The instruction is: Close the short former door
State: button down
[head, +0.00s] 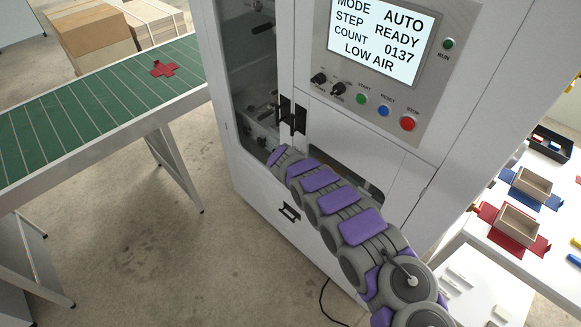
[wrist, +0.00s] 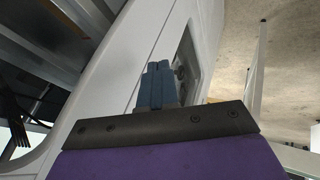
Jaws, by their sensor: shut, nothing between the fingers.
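The white box former (head: 330,140) stands in the middle of the head view. A tall windowed door (head: 252,75) is on its left, and a shorter white panel (head: 375,150) lies below the control screen. Two dark handles stand side by side between them. I cannot tell for sure which is the short door or how far it stands open. My gripper (wrist: 157,68) is shut and empty, with its blue fingers together, in front of a white edge (wrist: 130,70) in the wrist view. My arm reaches to just below the handles in the head view; the fingertips are not clear there.
The control panel (head: 372,70) with its screen and buttons is above my arm. A green conveyor (head: 90,110) with a red cross-shaped blank (head: 163,69) stands at the left. A white table (head: 480,262) with trays is at the right. The floor (head: 190,255) between conveyor and machine is open.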

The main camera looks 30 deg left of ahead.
jog(key=p+v, duration=0.1)
jog(key=v, duration=0.9)
jog(key=shift+s, duration=0.2)
